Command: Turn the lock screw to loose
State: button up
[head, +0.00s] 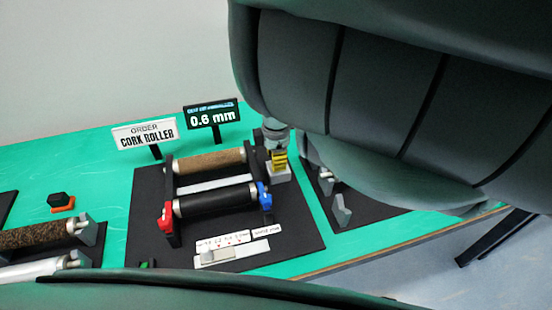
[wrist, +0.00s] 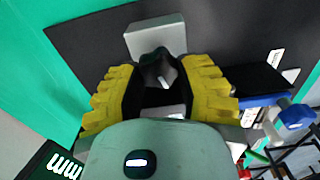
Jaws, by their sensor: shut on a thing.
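My gripper (head: 279,160) has yellow ribbed fingers, and it points down over a light grey block (head: 279,174) at the right rear of the roller unit. In the wrist view my gripper (wrist: 162,75) is shut on a dark knob (wrist: 152,72) with a white mark, which appears to be the lock screw. The grey block (wrist: 155,32) also shows beyond the fingertips there. The fingers cover the knob's sides, and it cannot be made out in the head view. I cannot tell which way the screw is set.
The unit has a cork roller (head: 210,160), a black roller (head: 215,200), a red end piece (head: 166,212) and a blue one (head: 264,192). A small scale panel (head: 225,252) lies in front. Signs read "CORK ROLLER" (head: 145,135) and "0.6 mm" (head: 211,117).

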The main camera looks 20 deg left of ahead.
jog(key=shift+n, duration=0.6)
jog(key=o, duration=1.2)
jog(key=shift+r, duration=0.15)
notch_tip(320, 180, up, 4)
jog(key=shift+w+r, duration=0.15)
jog(key=shift+r, duration=1.45)
